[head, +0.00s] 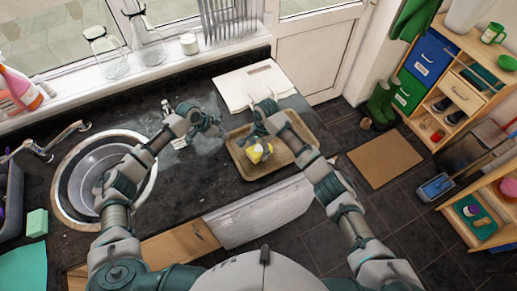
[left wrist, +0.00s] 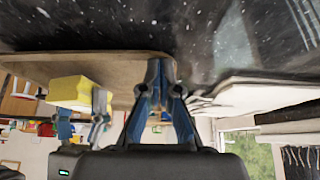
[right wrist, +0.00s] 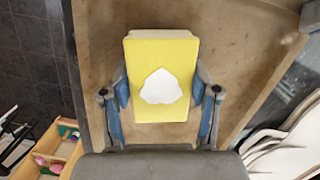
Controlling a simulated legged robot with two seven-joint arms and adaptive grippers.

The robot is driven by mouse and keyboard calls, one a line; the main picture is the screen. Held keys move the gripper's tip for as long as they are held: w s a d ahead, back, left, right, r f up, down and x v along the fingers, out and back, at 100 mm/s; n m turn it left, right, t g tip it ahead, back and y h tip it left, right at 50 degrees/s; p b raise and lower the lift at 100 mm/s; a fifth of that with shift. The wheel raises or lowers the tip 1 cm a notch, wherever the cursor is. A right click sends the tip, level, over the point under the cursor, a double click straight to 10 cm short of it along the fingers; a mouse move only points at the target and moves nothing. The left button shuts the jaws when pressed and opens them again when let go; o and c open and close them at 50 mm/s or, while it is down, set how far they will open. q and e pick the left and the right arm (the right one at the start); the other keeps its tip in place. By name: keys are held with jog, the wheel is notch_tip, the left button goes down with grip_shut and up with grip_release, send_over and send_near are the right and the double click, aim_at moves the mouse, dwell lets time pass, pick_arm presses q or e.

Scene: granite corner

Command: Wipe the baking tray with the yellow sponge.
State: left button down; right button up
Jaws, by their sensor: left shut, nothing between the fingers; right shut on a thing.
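The brown baking tray (head: 291,152) lies on the dark counter. The yellow sponge (head: 257,153) is over the tray's left half, with a white patch on its upper face (right wrist: 160,45). My right gripper (head: 262,139) is shut on the sponge, with one finger against each side in the right wrist view. In the left wrist view the sponge (left wrist: 80,92) is close against the tray (left wrist: 110,67); I cannot tell whether they touch. My left gripper (head: 217,124) is shut and empty, just left of the tray; its fingertips (left wrist: 160,75) are together near the tray's corner.
A white board (head: 254,85) lies behind the tray. A clear bottle (head: 173,125) lies left of my left gripper. Glassware stands on the windowsill.

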pick_arm(q)
jog(key=shift+f, duration=0.1)
pick_arm(e)
jog(key=shift+f, duration=0.7)
jog(key=shift+w+d, duration=0.45)
jog(key=shift+d, duration=0.25)
jog(key=shift+w+d, duration=0.45)
jog(key=shift+d, duration=0.25)
jog(key=shift+d+f, duration=0.1)
jog(key=shift+s+a+f, duration=0.15)
jog(key=shift+s+a, duration=0.4)
jog(key=shift+a, duration=0.2)
jog(key=shift+s+a+f, duration=0.15)
jog(key=shift+s+a, duration=0.35)
jog(key=shift+a, duration=0.25)
jog(key=shift+w+r, duration=0.15)
jog(key=shift+r, duration=3)
